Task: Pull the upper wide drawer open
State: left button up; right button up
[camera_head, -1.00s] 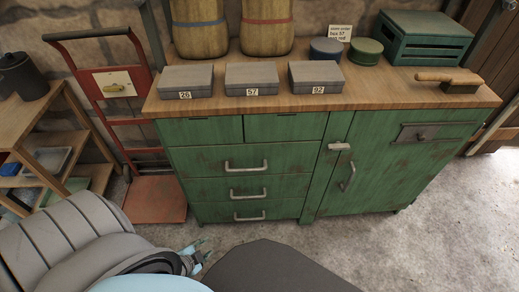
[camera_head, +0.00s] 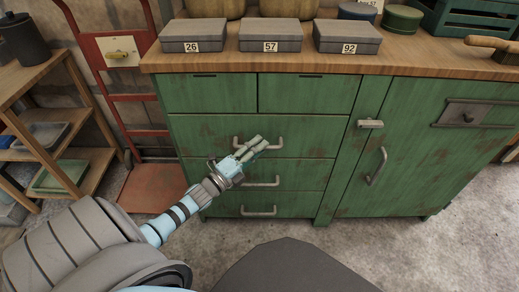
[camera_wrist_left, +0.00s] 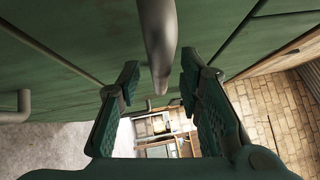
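The upper wide drawer (camera_head: 315,134) is the green front just below the two small drawers of the cabinet, and it looks closed. Its grey bar handle (camera_head: 276,146) is partly hidden behind my left gripper (camera_head: 257,144), which reaches in from the lower left. In the left wrist view the handle (camera_wrist_left: 158,40) runs between the two spread fingers of my left gripper (camera_wrist_left: 158,78), with a gap on each side. The gripper is open and holds nothing. My right gripper is not in view.
Two wide drawers with handles (camera_head: 262,183) (camera_head: 258,212) lie below. A cabinet door (camera_head: 410,155) with a latch (camera_head: 370,124) is at the right. Numbered boxes (camera_head: 270,35) stand on the wooden top (camera_head: 400,60). A red hand truck (camera_head: 125,105) stands at the left.

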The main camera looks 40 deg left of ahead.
pick_arm(q)
jog(key=shift+w+r, duration=0.1)
jog(key=shift+w, duration=0.45)
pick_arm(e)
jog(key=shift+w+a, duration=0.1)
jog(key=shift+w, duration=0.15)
pick_arm(q)
grip_shut()
jog(key=shift+s+d, duration=0.15)
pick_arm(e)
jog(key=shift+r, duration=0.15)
